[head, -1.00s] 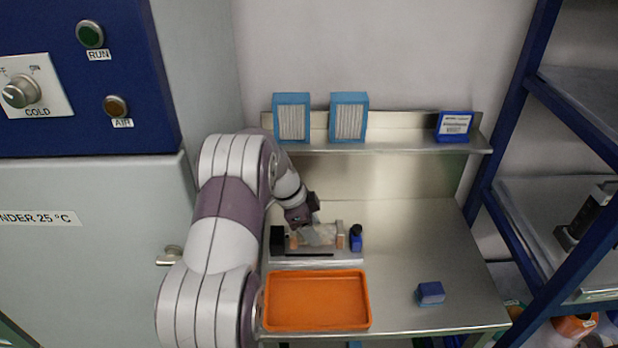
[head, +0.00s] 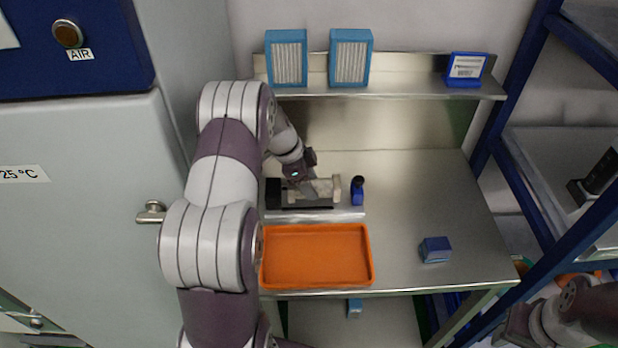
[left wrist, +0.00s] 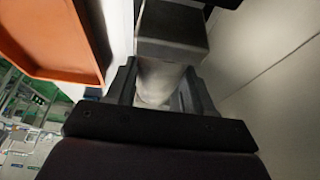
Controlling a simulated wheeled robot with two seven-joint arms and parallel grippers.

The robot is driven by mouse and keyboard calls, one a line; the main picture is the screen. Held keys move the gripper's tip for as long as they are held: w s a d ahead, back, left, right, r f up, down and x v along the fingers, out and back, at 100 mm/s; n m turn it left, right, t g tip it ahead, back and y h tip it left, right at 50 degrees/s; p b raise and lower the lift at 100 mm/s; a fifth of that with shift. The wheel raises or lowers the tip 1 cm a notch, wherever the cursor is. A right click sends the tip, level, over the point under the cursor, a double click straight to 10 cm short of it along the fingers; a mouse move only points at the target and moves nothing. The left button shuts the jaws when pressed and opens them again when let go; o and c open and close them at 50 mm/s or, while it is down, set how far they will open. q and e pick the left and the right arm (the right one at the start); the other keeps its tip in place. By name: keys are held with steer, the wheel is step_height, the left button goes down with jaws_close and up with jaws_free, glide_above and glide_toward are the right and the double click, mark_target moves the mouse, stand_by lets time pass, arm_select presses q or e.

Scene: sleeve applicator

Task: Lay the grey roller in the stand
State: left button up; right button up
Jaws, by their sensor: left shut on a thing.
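My left gripper (head: 303,180) is down at the stand (head: 336,187), at the back left of the steel bench. In the left wrist view, its dark fingers (left wrist: 157,92) are shut on the pale grey roller (left wrist: 157,76). The roller also shows in the head view (head: 322,186), low over or in the stand; I cannot tell whether it touches the supports. The stand has a black block at its left end and a light post at its right. A dark block (left wrist: 172,33) lies just beyond the roller in the wrist view. My right gripper (head: 517,325) shows partly at the lower right, its fingers unclear.
An orange tray (head: 316,285) lies in front of the stand. A small blue bottle (head: 358,191) stands just right of it. A blue box (head: 435,250) sits on the bench's right side. Blue-framed filters (head: 350,58) stand on the shelf. The bench's middle right is clear.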

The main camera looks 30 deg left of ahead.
arm_select(q)
steer(key=shift+f, duration=0.6)
steer(key=shift+w+a+f, duration=0.1)
steer(key=shift+f, duration=0.05)
steer(key=o, duration=1.4)
arm_select(e)
steer(key=shift+f, duration=0.65)
arm_select(q)
steer(key=shift+r+b, duration=0.25)
steer(key=shift+b, duration=0.1)
steer(key=v, duration=0.7)
steer(key=shift+r, duration=0.15)
steer(key=s+d+n+g+y, duration=0.1)
steer(key=s+d+n+y, duration=0.3)
steer(key=s+d+n, duration=0.7)
steer(key=s+d, duration=0.4)
steer(key=s, duration=0.3)
steer(key=shift+d+n, duration=0.2)
steer(key=shift+n, duration=0.1)
arm_select(e)
steer(key=shift+w+a+f, duration=0.1)
steer(key=shift+f, duration=0.2)
